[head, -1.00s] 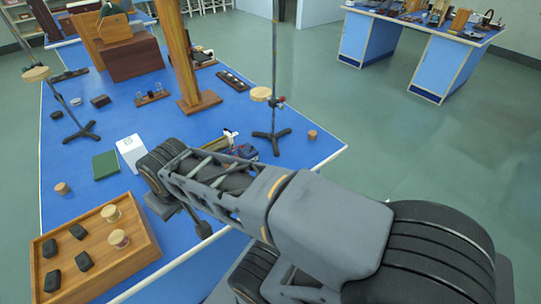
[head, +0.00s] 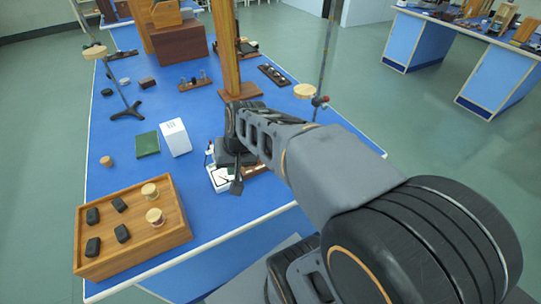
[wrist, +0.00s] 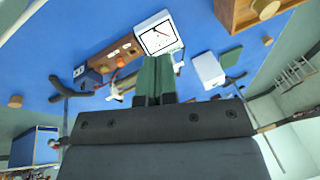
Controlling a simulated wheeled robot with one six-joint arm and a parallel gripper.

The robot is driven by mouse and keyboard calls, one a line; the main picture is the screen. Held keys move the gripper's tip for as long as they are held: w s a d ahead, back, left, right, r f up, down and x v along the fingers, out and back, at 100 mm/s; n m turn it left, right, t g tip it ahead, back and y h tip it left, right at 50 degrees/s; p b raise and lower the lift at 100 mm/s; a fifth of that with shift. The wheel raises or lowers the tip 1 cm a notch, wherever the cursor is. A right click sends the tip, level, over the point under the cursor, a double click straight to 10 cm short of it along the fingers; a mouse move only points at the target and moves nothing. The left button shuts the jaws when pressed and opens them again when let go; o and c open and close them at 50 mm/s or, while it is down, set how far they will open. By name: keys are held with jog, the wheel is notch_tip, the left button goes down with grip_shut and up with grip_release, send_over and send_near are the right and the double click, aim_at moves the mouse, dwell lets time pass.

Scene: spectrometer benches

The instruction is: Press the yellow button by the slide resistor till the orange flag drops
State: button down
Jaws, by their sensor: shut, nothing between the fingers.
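My gripper (wrist: 154,72) shows in the wrist view as two dark green fingers closed together, with nothing between them. In the head view my gripper (head: 237,187) is low over the blue bench, close to a white dial meter (head: 219,178). The meter (wrist: 160,35) lies just beyond the fingertips in the wrist view. A wooden board with orange-red knobs (wrist: 117,58) is left of the fingers. I cannot make out the yellow button, the orange flag or the slide resistor for certain; my arm and gripper hide part of this area.
A wooden tray (head: 83,262) with dark blocks and round pieces is at the front left. A white box (head: 175,138) and green book (head: 147,144) lie left of my gripper. A wooden post (head: 227,50) and a stand (head: 326,50) rise behind. Bare bench lies left of the tray's back.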

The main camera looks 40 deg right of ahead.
jog(key=w+d+f+m+t+y, duration=0.1)
jog(key=w+d+f+m, duration=0.1)
jog(key=w+d+m, duration=0.2)
jog(key=w+d+f+m+t+y, duration=0.1)
jog(key=w+d+f+m+t, duration=0.1)
jog(key=d+m, duration=0.4)
jog(key=w+d+f+m+t+y, duration=0.1)
jog(key=w+d+f+m, duration=0.3)
jog(key=d, duration=0.7)
jog(key=w+m, duration=0.2)
jog(key=shift+w+d+f+y, duration=0.2)
jog(key=shift+w+d+y, duration=0.1)
jog(key=shift+w, duration=0.1)
jog(key=shift+a+f, duration=0.1)
notch_tip(320, 180, down, 9)
jog(key=b, duration=0.6)
jog(key=shift+r, duration=0.2)
jog(key=shift+f+b, duration=0.1)
jog(key=shift+b, duration=0.2)
jog(key=shift+f+b, duration=0.3)
jog(key=shift+b, duration=0.05)
jog(key=shift+f+b, duration=0.4)
jog(key=shift+f, duration=0.05)
dwell(0.7)
jog(key=shift+r, duration=0.15)
dwell(0.9)
jog(key=shift+r+p, duration=0.6)
jog(key=shift+r, duration=0.15)
